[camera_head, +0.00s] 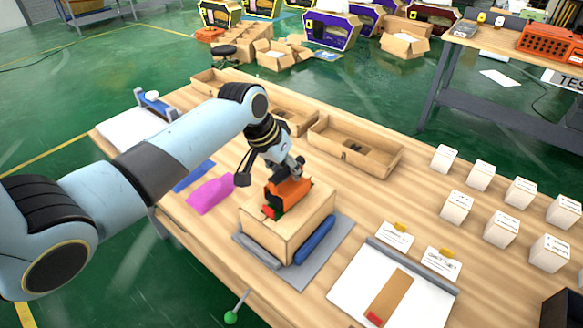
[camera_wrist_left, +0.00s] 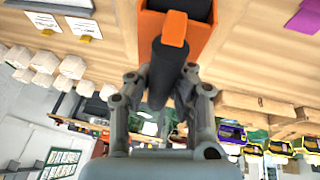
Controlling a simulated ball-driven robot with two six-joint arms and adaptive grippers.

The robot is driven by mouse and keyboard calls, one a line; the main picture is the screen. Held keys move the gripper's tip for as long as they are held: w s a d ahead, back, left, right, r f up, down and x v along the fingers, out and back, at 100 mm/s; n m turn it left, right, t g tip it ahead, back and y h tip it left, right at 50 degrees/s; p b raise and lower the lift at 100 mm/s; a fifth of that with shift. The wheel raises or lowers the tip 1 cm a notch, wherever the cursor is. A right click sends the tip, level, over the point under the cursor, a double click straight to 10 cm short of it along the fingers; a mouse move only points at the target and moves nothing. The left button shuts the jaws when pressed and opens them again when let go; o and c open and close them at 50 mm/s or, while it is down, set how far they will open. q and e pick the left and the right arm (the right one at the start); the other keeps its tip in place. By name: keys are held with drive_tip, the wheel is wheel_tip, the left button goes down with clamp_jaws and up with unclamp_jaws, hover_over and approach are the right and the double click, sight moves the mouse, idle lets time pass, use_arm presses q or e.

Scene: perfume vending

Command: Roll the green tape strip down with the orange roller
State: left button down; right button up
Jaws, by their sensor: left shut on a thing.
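The orange roller (camera_head: 291,190) is on top of a wooden box (camera_head: 300,222). My left gripper (camera_head: 284,170) is shut on the roller from above. In the left wrist view, the roller's dark handle (camera_wrist_left: 170,75) sits between the fingers of the gripper (camera_wrist_left: 168,92), with its orange body (camera_wrist_left: 205,30) beyond. A dark green patch (camera_head: 275,200), which may be the green tape strip, shows on the box top beside the roller; most of it is hidden. A small red piece (camera_head: 268,211) lies at its near end. Whether the roller touches the tape cannot be told. My right gripper is out of view.
The box stands on a grey mat (camera_head: 333,246) with a blue cylinder (camera_head: 315,240) beside it. A pink cloth-like item (camera_head: 209,195) lies left. Open wooden trays (camera_head: 378,155) stand behind. Several white boxes (camera_head: 456,207) and a white board (camera_head: 355,282) are to the right.

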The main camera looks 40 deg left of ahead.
use_arm(q)
drive_tip(key=shift+w, duration=1.15)
drive_tip(key=shift+r, duration=3.5)
